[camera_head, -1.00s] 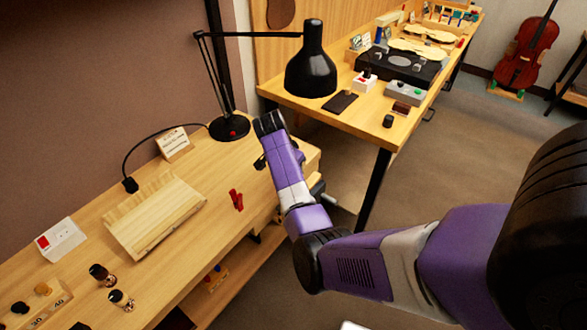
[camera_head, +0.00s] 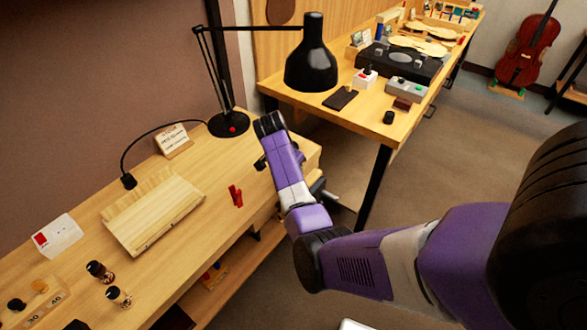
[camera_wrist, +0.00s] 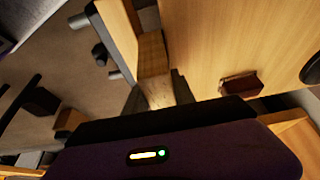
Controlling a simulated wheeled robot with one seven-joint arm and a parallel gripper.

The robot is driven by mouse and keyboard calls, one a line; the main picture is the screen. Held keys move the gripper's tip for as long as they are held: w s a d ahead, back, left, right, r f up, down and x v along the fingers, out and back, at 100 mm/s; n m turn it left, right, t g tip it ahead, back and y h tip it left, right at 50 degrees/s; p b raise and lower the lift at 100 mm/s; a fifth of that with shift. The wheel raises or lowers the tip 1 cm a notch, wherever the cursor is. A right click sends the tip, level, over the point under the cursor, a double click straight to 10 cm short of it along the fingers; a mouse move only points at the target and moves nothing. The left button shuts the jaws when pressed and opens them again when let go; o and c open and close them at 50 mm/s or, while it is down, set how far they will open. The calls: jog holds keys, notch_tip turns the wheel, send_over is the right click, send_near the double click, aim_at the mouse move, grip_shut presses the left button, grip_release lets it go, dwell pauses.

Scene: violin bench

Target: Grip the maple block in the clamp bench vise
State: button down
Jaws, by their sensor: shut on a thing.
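My gripper (camera_wrist: 155,92) is shut on the maple block (camera_wrist: 153,58), a pale-brown wooden piece between the two dark fingers in the wrist view. The block extends away from the fingers beside the bench edge. The bench vise shows next to it as a wooden jaw (camera_wrist: 119,30) with metal rods to its left. The block lies between this jaw and the bench top; I cannot tell whether it touches either. In the head view my arm hides the block and most of the vise, and only the vise's metal handle (camera_head: 328,197) shows clearly.
A small red clamp-like object (camera_head: 236,196) and a wooden board rack (camera_head: 152,215) lie on the bench. A black lamp (camera_head: 312,60) stands behind my gripper. A second table (camera_head: 362,125) is at the back right. A dark-red item (camera_wrist: 240,84) lies right of the block.

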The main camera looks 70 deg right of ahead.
jog(key=shift+f+b, duration=1)
jog(key=shift+f, duration=0.55)
jog(key=shift+r, duration=0.2)
jog(key=shift+r+p, duration=2)
jog(key=shift+r, duration=0.1)
jog(key=shift+p, duration=0.35)
dwell(0.5)
jog(key=shift+f+b, duration=1.65)
jog(key=shift+f, duration=0.65)
jog(key=c, duration=1)
grip_release()
jog(key=shift+o, duration=0.2)
jog(key=shift+b+v, duration=0.35)
jog(key=shift+v, duration=3.6)
